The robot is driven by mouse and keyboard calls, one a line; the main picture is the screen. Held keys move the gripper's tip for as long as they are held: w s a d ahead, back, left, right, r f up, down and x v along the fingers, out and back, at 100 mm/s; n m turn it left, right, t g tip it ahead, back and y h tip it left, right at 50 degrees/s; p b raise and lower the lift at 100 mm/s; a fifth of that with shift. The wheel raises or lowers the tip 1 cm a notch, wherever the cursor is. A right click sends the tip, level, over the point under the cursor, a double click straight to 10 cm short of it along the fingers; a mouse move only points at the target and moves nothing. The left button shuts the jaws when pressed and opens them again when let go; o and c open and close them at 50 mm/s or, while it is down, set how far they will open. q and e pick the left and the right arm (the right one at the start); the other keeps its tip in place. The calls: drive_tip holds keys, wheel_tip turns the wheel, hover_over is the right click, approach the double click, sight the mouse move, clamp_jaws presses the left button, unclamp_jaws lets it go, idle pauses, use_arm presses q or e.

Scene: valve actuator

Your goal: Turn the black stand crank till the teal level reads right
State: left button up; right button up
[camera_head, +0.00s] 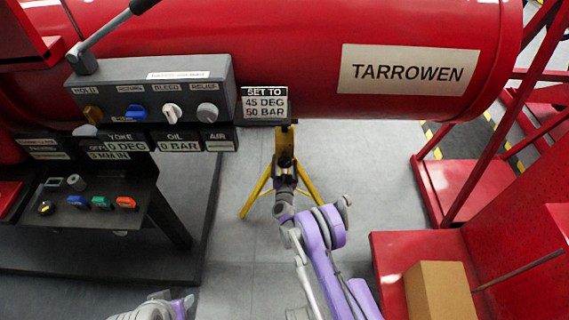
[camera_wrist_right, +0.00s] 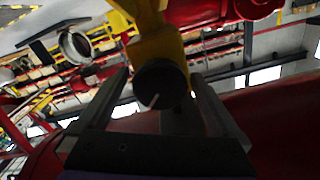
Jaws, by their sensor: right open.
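The yellow tripod stand (camera_head: 281,150) stands under the red tank's right part. A dark fitting (camera_head: 285,160) shows on its post, seemingly the black crank, at my right gripper (camera_head: 286,181). In the right wrist view, a round black hub (camera_wrist_right: 160,84) with a white mark sits in front of a yellow part (camera_wrist_right: 160,45). The fingers of my right gripper (camera_wrist_right: 160,98) are apart, one on each side of the hub; contact cannot be told. Part of my left arm shows at the bottom of the head view, but its gripper does not. I cannot make out a teal level.
The grey control panel (camera_head: 150,85) with knobs and a lever is at the left, above a dark bench (camera_head: 130,180) with coloured switches. A "SET TO 45 DEG 50 BAR" sign (camera_head: 265,103) hangs above the stand. A cardboard box (camera_head: 440,290) is at lower right.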

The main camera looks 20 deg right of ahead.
drive_tip(key=shift+w, duration=0.1)
drive_tip(key=c, duration=1.3)
